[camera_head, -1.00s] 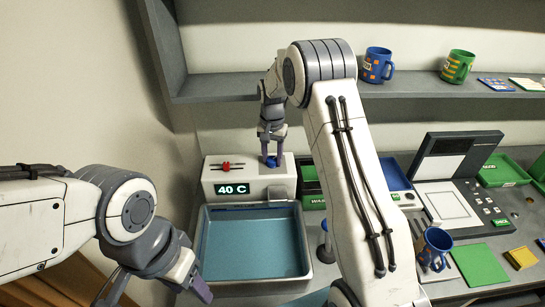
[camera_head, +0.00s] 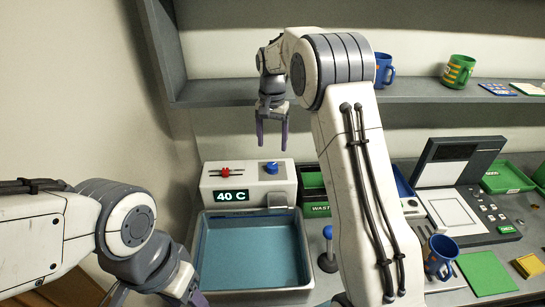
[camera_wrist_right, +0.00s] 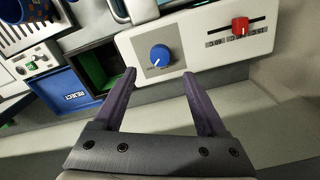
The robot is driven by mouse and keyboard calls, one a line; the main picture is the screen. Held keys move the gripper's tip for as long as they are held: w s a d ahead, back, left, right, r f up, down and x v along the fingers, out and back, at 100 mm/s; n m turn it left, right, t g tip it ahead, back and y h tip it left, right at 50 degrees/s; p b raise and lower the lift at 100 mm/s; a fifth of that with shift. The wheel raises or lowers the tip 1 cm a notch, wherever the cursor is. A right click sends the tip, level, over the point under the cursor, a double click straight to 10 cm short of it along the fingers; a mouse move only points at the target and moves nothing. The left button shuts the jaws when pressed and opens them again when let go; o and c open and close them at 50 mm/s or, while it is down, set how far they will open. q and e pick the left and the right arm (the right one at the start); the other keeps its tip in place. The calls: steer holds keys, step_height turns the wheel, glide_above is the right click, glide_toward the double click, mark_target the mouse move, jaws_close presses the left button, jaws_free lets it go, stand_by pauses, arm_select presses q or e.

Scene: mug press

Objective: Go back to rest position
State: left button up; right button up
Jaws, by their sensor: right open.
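The box has a blue knob (camera_head: 272,168), a red slider (camera_head: 226,172) and a display reading 40 C. In the right wrist view the open fingers (camera_wrist_right: 160,92) stand apart, with the blue knob (camera_wrist_right: 160,56) beyond them and clear of both. My left arm comes in at the lower left; its gripper (camera_head: 192,299) is mostly cut off by the bottom edge.
A basin of blue water (camera_head: 250,252) lies below the box. A shelf (camera_head: 420,89) with mugs runs above. My right arm hides the middle.

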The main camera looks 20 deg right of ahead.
step_height(320, 180, up, 2)
steer(key=shift+r, duration=0.1)
stand_by(0.4)
steer(key=s+a+r+n+b, duration=0.15)
steer(key=s+a+n, duration=0.45)
steer(key=s+a, duration=0.85)
steer(key=s+a+f+n, duration=0.1)
steer(key=s+f+n, duration=0.2)
steer(key=s, duration=0.8)
steer(key=s+a+f+n+y+b, duration=0.1)
steer(key=s+a+f+n, duration=0.1)
steer(key=s+n, duration=0.4)
steer(key=s+f, duration=0.1)
steer(key=s, duration=0.4)
steer(key=shift+s+f+b, duration=0.15)
steer(key=shift+s+b, duration=0.15)
steer(key=shift+s, duration=0.05)
